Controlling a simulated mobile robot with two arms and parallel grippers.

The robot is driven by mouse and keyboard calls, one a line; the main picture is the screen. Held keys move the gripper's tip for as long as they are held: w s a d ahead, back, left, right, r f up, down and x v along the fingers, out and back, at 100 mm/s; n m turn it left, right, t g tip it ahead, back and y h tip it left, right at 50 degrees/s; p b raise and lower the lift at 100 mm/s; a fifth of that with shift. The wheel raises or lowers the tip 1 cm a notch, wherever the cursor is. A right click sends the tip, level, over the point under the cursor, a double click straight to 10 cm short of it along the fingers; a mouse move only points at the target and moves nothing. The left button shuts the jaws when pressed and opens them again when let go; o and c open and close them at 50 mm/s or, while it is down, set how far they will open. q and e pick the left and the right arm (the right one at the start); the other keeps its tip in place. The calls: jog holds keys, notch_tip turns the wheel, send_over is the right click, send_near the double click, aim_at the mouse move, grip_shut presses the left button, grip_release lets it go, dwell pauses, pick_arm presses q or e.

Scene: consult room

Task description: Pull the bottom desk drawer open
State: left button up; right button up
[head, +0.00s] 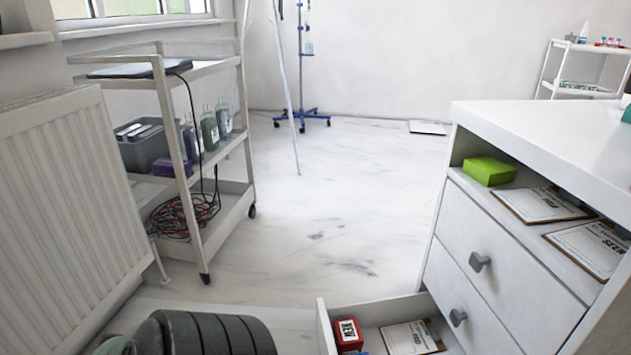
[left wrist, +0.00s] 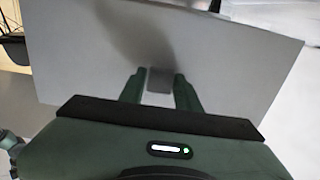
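The white desk (head: 560,130) stands at the right in the head view. Its two upper drawers, with grey knobs (head: 479,262) and (head: 457,317), are closed. The bottom drawer (head: 325,330) stands pulled out to the left, with a red box (head: 348,335) and a clipboard (head: 412,338) inside. In the left wrist view, the drawer's front panel (left wrist: 225,60) fills the middle. My left gripper (left wrist: 160,82) is shut on its grey knob (left wrist: 159,80), one finger on each side. The head view hides these fingers. My right gripper is in neither view.
A white radiator (head: 65,190) and a white trolley (head: 205,225) with bottles and cables stand at the left. A drip stand (head: 302,115) is at the back. The floor (head: 320,220) between trolley and desk is clear. A green box (head: 489,170) lies on the desk's open shelf.

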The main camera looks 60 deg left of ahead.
pick_arm(q)
jog(key=v, duration=0.8)
jog(key=shift+p, duration=0.45)
